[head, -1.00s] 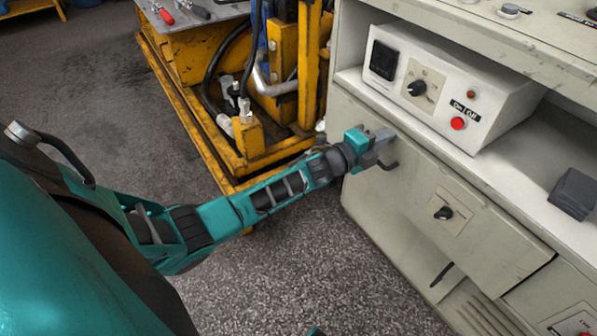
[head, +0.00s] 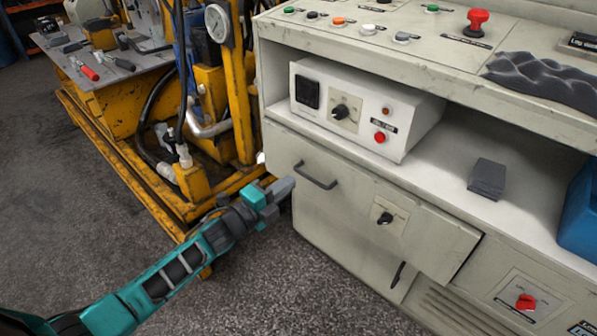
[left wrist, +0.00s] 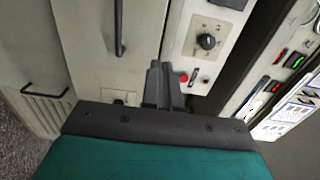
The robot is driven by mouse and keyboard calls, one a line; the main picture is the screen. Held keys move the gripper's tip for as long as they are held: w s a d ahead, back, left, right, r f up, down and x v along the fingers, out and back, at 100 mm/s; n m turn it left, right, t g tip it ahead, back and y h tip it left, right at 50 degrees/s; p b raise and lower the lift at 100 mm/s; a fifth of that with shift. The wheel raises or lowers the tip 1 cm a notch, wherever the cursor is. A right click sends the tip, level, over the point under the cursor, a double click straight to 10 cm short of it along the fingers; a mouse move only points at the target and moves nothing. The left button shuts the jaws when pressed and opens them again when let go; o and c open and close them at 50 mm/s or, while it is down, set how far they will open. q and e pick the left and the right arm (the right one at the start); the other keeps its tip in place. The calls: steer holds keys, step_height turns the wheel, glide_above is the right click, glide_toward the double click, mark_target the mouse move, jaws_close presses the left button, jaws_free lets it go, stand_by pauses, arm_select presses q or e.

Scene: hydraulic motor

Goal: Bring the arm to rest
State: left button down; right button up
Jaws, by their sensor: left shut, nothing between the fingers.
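My left arm comes in from the lower left in the head view. Its teal and black gripper (head: 284,188) is shut with nothing between the fingers. It is in front of the left end of the grey cabinet drawer (head: 350,205), just left of the dark bar handle (head: 316,178) and apart from it in the picture. In the left wrist view the grey fingers (left wrist: 160,72) are together, with cabinet fronts and a dark handle (left wrist: 118,28) beyond. My right gripper is not in view.
A white control box (head: 365,108) with a knob and red button sits on the cabinet shelf. A dark grey block (head: 487,178) lies to its right. A yellow machine frame (head: 150,190) stands left of the cabinet. Speckled floor (head: 290,285) is free in front.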

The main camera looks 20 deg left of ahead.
arm_select(q)
steer(key=shift+v, duration=0.9)
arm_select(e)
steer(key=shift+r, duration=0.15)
arm_select(q)
steer(key=s+d+f+n+g+y, duration=0.1)
steer(key=s+d+f+n+g, duration=0.15)
steer(key=s+n, duration=0.4)
steer(key=s+d+f+n+g+y, duration=0.1)
steer(key=s+d+n+g, duration=0.1)
steer(key=s+d+n, duration=0.35)
steer(key=s+d+f+n+g+y, duration=0.1)
steer(key=s+d+f+n+g, duration=0.1)
steer(key=s+n, duration=0.55)
step_height(320, 180, up, 10)
steer(key=s+a+y+p, duration=0.1)
steer(key=a+p, duration=0.1)
steer(key=p, duration=1.3)
steer(key=shift+s+a, duration=0.4)
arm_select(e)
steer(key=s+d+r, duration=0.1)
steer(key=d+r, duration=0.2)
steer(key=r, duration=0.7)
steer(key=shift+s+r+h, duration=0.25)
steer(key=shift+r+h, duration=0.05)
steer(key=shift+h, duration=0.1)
